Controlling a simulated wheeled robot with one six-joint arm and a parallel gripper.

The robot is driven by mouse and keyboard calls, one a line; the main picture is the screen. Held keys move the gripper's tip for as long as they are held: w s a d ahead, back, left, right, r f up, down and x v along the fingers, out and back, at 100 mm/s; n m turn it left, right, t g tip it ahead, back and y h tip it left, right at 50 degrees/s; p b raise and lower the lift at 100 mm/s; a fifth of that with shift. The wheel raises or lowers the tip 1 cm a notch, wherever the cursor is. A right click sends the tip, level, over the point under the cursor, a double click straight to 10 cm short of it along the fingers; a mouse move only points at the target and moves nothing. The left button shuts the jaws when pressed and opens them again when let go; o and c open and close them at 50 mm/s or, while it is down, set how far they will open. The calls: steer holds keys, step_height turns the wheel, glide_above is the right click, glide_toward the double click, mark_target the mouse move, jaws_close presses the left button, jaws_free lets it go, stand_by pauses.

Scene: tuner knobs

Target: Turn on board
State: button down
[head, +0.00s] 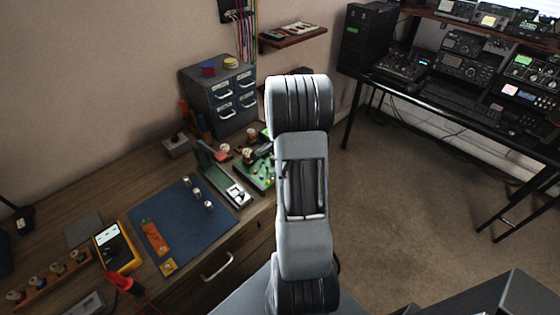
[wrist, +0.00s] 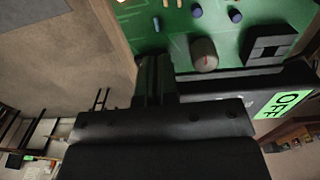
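The green board (head: 257,178) lies on the workbench, partly hidden behind my arm in the head view. In the wrist view the board (wrist: 180,48) fills the top, with a grey-brown round knob (wrist: 204,55) bearing a red mark, blue round parts and a black square block (wrist: 268,42). The head view hides the gripper.
A blue mat (head: 165,240) with small knobs, a yellow meter (head: 117,247) and a grey drawer cabinet (head: 218,92) share the bench (head: 120,195). A desk of radios (head: 465,65) stands at the right. Open carpet (head: 400,190) lies between.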

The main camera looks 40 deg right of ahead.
steer(key=shift+s+a+f, duration=0.2)
steer(key=shift+s+f, duration=0.35)
steer(key=shift+s, duration=0.45)
steer(key=shift+d+r+p, duration=0.15)
steer(key=shift+r+p, duration=0.3)
steer(key=shift+r, duration=0.15)
step_height(320, 180, up, 14)
steer(key=w+p, duration=0.1)
steer(key=shift+p, duration=0.35)
steer(key=shift+w+d+n, duration=0.1)
steer(key=shift+n, duration=0.2)
